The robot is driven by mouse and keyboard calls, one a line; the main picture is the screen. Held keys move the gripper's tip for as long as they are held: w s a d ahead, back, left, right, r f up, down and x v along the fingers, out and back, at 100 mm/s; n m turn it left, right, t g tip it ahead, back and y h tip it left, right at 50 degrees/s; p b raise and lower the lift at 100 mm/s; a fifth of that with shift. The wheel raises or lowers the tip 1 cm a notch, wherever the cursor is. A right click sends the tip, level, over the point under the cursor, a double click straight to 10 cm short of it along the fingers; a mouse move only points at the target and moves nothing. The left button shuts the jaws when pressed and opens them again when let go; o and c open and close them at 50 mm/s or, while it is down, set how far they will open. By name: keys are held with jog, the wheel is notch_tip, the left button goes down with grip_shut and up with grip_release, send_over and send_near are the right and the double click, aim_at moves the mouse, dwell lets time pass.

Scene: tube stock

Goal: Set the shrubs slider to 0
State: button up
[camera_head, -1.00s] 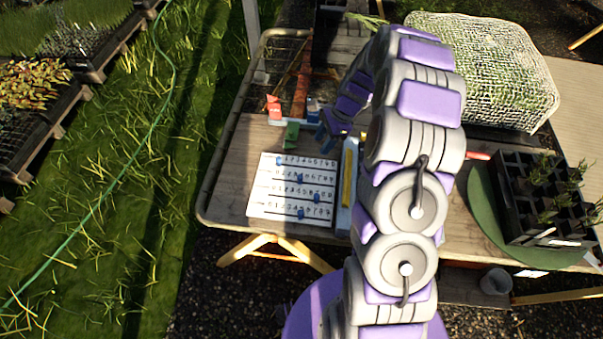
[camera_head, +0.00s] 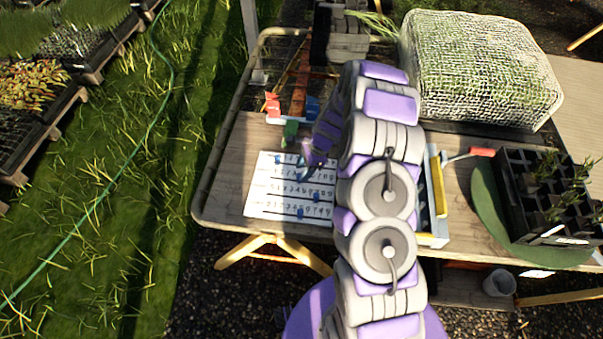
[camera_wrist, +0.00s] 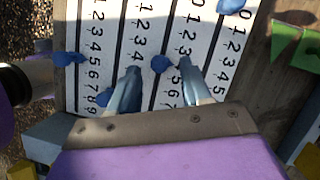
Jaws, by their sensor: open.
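The white slider board (camera_head: 265,205) lies on the wooden table, with several numbered rows and one blue knob per row. The wrist view shows the board (camera_wrist: 213,65) with its rows running up and down. My gripper (camera_wrist: 158,68) is over it, fingers apart, with one blue knob (camera_wrist: 160,63) between the fingertips; contact cannot be told. Other knobs are the one near 0 (camera_wrist: 232,5), one beside the left finger (camera_wrist: 110,97) and one far left (camera_wrist: 68,58). Row names are not readable, so I cannot tell which is shrubs. In the head view my gripper (camera_head: 304,174) covers part of the upper rows.
Red (camera_head: 272,104) and green (camera_head: 290,132) pieces stand just behind the board. A blue and yellow box (camera_head: 438,200) is right of my arm. Further right are a green mat (camera_head: 484,205), a black pot tray (camera_head: 520,200) and a netted plant block (camera_head: 480,65).

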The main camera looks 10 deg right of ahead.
jog(key=shift+x, duration=0.9)
grip_shut()
jog(key=shift+r, duration=0.1)
